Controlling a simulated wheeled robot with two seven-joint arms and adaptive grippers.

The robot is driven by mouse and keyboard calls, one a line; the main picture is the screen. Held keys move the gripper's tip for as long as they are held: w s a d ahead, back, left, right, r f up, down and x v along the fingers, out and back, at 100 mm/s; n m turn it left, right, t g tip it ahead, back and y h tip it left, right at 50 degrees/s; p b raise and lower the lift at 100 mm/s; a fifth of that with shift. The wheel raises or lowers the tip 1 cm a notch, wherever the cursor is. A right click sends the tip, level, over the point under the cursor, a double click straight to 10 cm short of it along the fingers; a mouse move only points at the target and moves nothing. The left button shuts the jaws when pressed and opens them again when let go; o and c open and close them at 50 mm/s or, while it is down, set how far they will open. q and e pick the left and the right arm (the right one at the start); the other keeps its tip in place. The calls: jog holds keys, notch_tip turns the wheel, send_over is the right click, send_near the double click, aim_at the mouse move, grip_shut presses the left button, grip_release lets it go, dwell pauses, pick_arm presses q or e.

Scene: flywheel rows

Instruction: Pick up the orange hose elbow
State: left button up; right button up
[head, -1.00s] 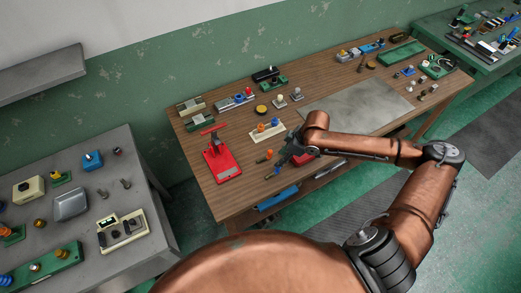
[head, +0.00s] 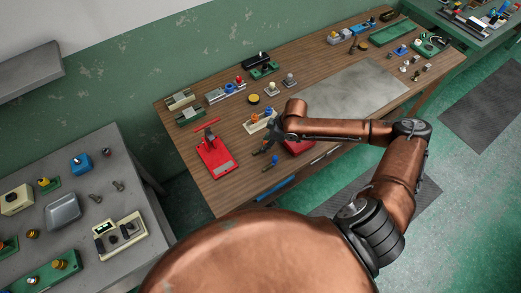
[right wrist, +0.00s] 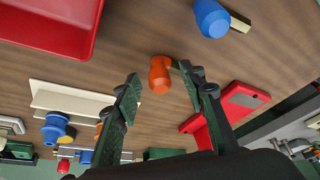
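The orange hose elbow (right wrist: 160,75) lies on the wooden bench, between the fingertips of my right gripper (right wrist: 158,80) in the right wrist view. The fingers are spread, with a gap visible beside the elbow, so the gripper is open. In the head view my right gripper (head: 268,142) is low over the bench and hides the elbow. My left gripper is not in view.
A blue elbow-like piece (right wrist: 211,18) lies close by. A red stand (head: 217,160) is to the left, a cream block (head: 259,124) behind, and a red item (head: 298,147) to the right. A bare grey mat (head: 355,88) lies farther right.

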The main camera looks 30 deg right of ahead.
jog(key=shift+w+f, duration=0.1)
jog(key=shift+f, duration=0.05)
jog(key=c, duration=0.8)
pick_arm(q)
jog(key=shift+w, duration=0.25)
pick_arm(e)
grip_shut()
